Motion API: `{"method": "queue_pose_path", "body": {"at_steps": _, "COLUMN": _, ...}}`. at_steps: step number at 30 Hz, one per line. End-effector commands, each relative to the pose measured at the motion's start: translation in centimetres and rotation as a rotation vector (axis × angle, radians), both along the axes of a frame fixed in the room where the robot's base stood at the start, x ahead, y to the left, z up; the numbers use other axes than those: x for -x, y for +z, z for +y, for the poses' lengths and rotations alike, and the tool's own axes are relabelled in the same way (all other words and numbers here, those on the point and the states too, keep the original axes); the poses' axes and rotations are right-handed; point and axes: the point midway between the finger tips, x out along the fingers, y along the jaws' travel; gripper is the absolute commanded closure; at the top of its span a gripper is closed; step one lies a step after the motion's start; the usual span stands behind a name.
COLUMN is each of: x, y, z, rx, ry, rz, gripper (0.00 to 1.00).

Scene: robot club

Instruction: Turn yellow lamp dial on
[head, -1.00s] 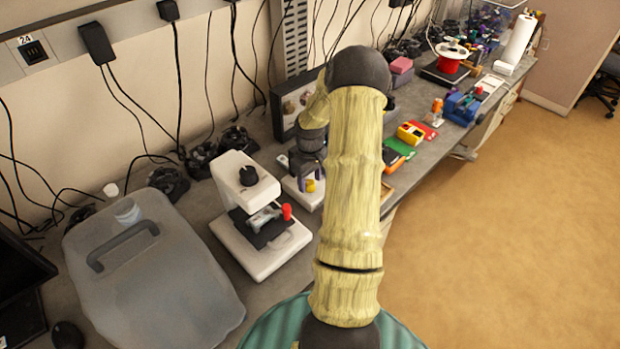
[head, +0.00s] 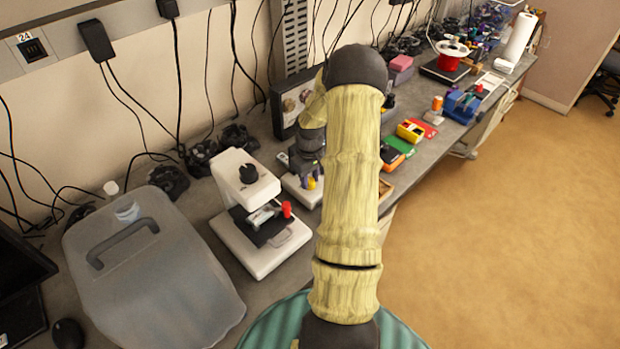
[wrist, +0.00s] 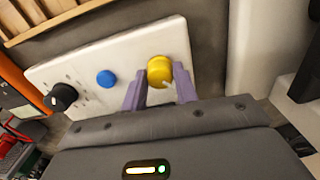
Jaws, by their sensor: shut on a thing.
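The yellow lamp dial (wrist: 160,71) sits at the right end of a white panel (wrist: 112,62) in the wrist view. A pale indicator mark shows on its lower right edge. My gripper (wrist: 159,78) has its two purple fingers on either side of the dial and is shut on it. In the head view the yellow dial (head: 312,183) is a small spot beside my gripper, and my arm hides much of the panel (head: 301,190).
A blue button (wrist: 106,78) and a black knob (wrist: 61,97) are on the same panel. In the head view a white device with a black knob (head: 248,173) stands left of my arm. A clear plastic container (head: 150,275) takes up the bench's left side.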

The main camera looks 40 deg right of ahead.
Motion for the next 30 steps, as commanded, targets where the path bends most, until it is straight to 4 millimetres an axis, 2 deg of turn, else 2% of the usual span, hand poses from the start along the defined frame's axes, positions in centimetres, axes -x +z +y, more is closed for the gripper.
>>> {"method": "queue_pose_path", "body": {"at_steps": 11, "x": -0.08, "y": -0.05, "z": 0.00, "rx": 0.002, "ry": -0.223, "rz": -0.001, "gripper": 0.93}}
{"method": "queue_pose_path", "body": {"at_steps": 30, "x": -0.12, "y": -0.02, "z": -0.01, "rx": 0.002, "ry": -0.824, "rz": -0.002, "gripper": 0.93}}
